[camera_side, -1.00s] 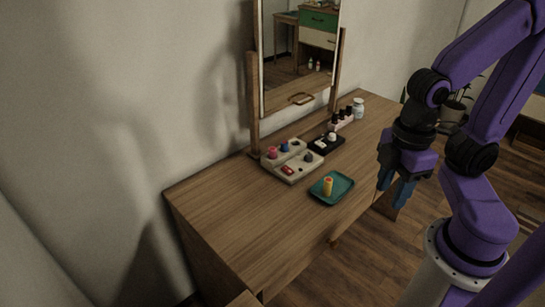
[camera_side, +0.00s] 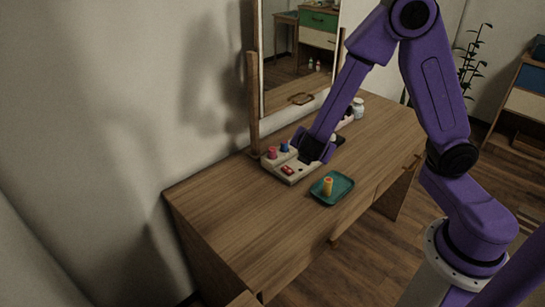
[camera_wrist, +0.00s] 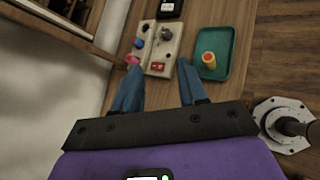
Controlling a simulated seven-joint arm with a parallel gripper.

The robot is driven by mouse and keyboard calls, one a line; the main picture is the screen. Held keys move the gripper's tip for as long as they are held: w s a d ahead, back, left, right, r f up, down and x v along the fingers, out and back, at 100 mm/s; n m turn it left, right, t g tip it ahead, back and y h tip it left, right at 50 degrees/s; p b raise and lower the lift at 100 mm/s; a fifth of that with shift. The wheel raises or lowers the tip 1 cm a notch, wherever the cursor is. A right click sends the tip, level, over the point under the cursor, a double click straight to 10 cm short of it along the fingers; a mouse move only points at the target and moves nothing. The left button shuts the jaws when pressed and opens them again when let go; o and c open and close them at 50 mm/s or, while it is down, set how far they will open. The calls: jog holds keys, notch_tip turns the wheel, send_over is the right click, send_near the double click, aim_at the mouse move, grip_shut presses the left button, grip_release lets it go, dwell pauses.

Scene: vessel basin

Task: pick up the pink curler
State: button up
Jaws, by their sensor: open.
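The pink curler (camera_side: 271,152) stands at the left end of a beige holder (camera_side: 291,178) on the wooden dresser. In the wrist view the pink curler (camera_wrist: 132,60) shows just beyond the tip of my left finger. My gripper (camera_wrist: 158,68) is open and empty, with its blue fingers spread on either side of the holder's near end. In the side view my gripper (camera_side: 313,148) is over the holder's right part, to the right of the pink curler, and its fingertips are hard to make out. I cannot tell whether it touches anything.
A blue curler (camera_side: 284,146) and a red piece (camera_side: 287,170) share the holder. A green tray (camera_side: 344,190) with a yellow-orange curler (camera_side: 327,186) lies to the right. A mirror (camera_side: 297,60) stands behind. The dresser's left part is clear.

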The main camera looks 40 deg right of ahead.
jog(key=w+f+n+t, duration=0.2)
jog(key=w+f+n, duration=0.2)
jog(key=w, duration=0.1)
jog(key=n+t+y, duration=0.2)
jog(key=n, duration=0.3)
send_near(273, 149)
jog(key=x, duration=1)
jog(key=shift+w+f, duration=0.15)
jog(key=c, duration=0.7)
